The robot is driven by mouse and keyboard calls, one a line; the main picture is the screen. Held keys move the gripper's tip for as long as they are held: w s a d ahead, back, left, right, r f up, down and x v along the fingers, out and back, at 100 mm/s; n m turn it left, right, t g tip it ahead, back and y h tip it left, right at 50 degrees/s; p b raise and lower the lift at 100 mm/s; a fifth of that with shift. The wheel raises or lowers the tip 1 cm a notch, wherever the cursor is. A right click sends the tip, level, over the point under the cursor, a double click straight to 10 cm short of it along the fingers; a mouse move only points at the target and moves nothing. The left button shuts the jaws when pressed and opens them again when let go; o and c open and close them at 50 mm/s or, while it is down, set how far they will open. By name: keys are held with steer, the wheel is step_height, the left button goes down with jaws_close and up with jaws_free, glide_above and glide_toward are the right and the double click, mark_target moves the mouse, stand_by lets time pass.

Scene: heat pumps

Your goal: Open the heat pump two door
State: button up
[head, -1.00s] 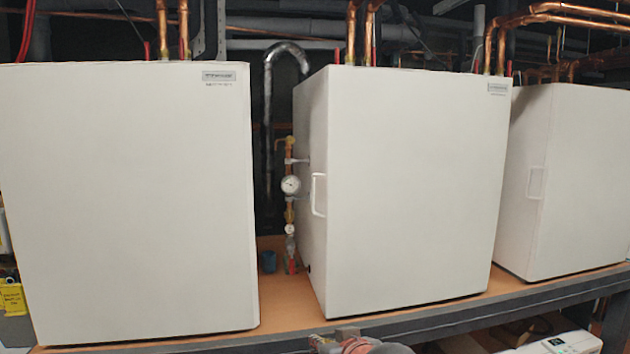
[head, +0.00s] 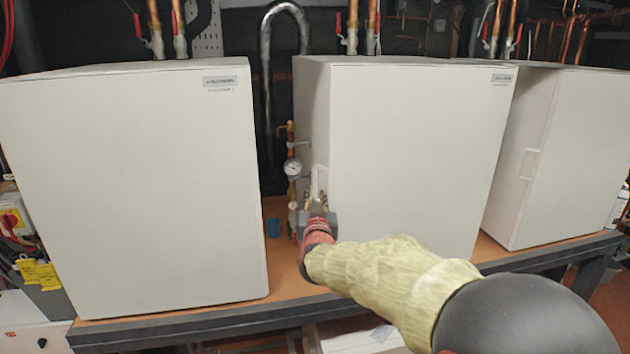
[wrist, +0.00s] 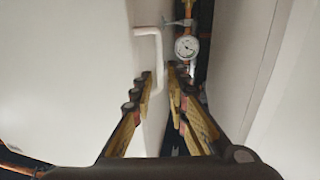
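The middle heat pump (head: 415,150), a white box I take to be number two, stands on the bench with its front closed. Its white bar handle (head: 320,178) is at the front-left edge. In the wrist view the handle (wrist: 158,48) shows just beyond and between the fingertips. My gripper (head: 316,196) reaches to the handle's lower part in the head view. In the wrist view my gripper (wrist: 160,75) is open, with a gap between its yellow-sided fingers. Contact with the handle cannot be told. The handle's lower end is partly hidden.
The left heat pump (head: 135,190) and right heat pump (head: 560,160) flank it on the bench (head: 170,330). A pressure gauge (head: 292,168) on copper pipework stands in the narrow gap left of the middle unit.

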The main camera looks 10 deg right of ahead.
mark_target(315, 184)
steer(key=shift+w+d+p, duration=0.25)
steer(key=shift+w+p, duration=0.05)
steer(key=shift+w, duration=0.85)
steer(key=shift+w+d+p, duration=0.2)
steer(key=shift+w+p, duration=0.15)
steer(key=shift+w, duration=0.75)
steer(key=shift+w+d+p, duration=0.25)
steer(key=shift+w+p, duration=0.05)
steer(key=shift+w, duration=0.85)
steer(key=c, duration=0.4)
jaws_close()
